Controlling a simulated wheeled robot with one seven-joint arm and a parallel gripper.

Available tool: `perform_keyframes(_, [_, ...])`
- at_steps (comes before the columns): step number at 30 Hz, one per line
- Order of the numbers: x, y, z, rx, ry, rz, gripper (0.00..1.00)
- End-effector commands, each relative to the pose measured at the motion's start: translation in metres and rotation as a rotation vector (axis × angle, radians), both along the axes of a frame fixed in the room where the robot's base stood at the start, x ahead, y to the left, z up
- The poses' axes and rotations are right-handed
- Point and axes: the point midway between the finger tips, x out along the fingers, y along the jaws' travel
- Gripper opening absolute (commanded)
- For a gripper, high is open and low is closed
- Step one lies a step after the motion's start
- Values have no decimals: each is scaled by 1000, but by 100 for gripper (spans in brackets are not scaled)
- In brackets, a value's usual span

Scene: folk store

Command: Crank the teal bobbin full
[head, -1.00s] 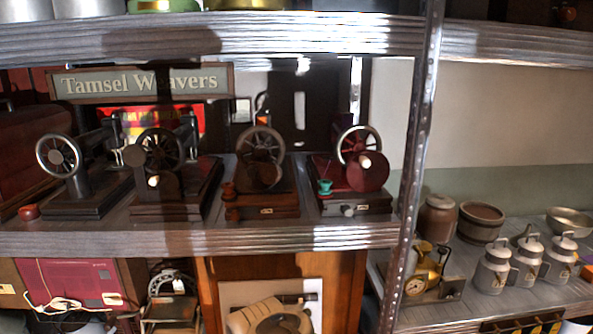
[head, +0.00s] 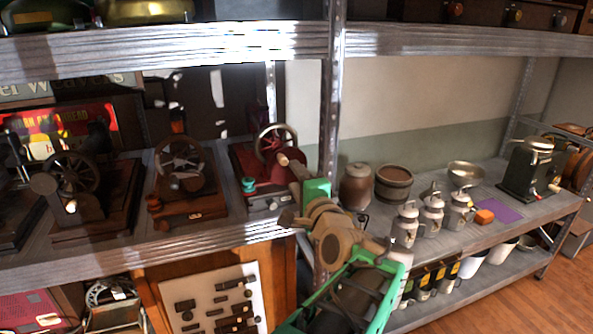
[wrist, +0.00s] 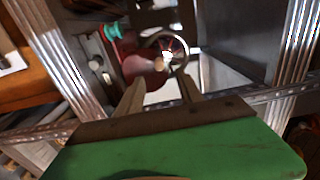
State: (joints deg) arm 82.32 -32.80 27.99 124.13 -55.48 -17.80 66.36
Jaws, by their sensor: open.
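The teal bobbin (head: 248,185) sits upright at the left front of a red winding machine (head: 250,162) with a spoked wheel (head: 275,141), at the right end of the left shelf. It also shows in the wrist view (wrist: 112,31). The machine's pale crank knob (wrist: 160,63) sticks out toward me from its red disc. My gripper (wrist: 159,78) is open, its two fingers pointing at the knob from just in front, one on each side in that view. I cannot tell whether the knob is between the fingertips. In the head view my arm partly hides the machine's right side.
A metal post (head: 331,100) rises right of the machine, close to my arm. Other wheel machines, such as a brown one (head: 180,185), stand to the left. Brown pots (head: 394,184), several canisters (head: 432,213) and a bowl (head: 466,174) are on the right shelf.

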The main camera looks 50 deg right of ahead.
Motion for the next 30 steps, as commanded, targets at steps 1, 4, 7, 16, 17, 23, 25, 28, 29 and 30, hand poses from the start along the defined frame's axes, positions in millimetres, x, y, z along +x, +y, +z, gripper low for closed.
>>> perform_keyframes(1, [1, -2, 0, 2, -4, -1, 44])
perform_keyframes(4, [8, -5, 0, 3, -2, 1, 44])
perform_keyframes(7, [18, -10, 0, 3, -1, 3, 44])
perform_keyframes(16, [50, -28, 1, 0, 2, 2, 44])
perform_keyframes(17, [52, -31, 0, 1, 3, 1, 44])
perform_keyframes(23, [73, -43, 0, 1, 3, 1, 44])
perform_keyframes(25, [81, -47, 0, 1, 4, 2, 44])
perform_keyframes(28, [83, -49, -2, -1, 3, -1, 44])
perform_keyframes(29, [83, -49, -2, -1, 3, -1, 44])
perform_keyframes(30, [84, -50, -2, -1, 3, 0, 44])
